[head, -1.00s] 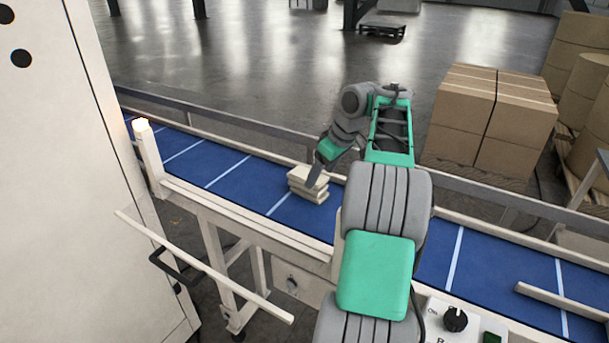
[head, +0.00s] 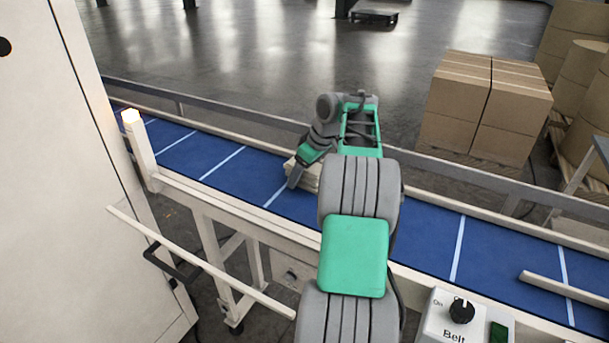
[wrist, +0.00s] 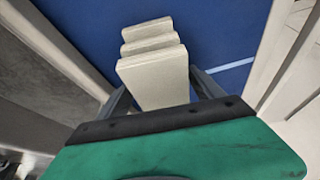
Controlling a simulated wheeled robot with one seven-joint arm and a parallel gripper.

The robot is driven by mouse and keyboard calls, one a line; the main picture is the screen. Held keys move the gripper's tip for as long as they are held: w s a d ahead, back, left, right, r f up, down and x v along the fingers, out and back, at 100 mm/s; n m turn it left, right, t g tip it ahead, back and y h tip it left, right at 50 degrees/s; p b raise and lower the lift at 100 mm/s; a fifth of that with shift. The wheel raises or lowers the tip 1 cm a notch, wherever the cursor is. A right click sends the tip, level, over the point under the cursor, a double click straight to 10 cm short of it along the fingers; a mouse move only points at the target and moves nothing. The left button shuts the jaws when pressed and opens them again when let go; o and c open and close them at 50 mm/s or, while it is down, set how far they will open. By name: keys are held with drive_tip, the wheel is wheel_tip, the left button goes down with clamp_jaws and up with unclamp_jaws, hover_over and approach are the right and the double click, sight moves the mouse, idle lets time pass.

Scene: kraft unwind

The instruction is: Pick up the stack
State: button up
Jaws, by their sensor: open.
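The stack (head: 309,177) is several pale cream, flat pieces lying on the blue belt, partly hidden behind my arm and gripper in the head view. In the wrist view the stack (wrist: 155,75) shows its pieces unevenly offset. My gripper (head: 292,186) is at the stack, its fingers pointing down. In the wrist view my gripper (wrist: 160,95) is open, with one finger on each side of the stack's near end. The fingertips are partly hidden, and I cannot tell whether they touch the stack.
The blue conveyor belt (head: 420,228) has white cross lines and pale side rails. A control box with a knob (head: 461,311) stands at the front right. A white cabinet (head: 75,200) is on the left. Strapped cartons (head: 485,110) stand behind the belt.

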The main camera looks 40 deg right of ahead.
drive_tip(key=shift+f, duration=0.1)
drive_tip(key=c, duration=1.5)
drive_tip(key=shift+o, duration=0.2)
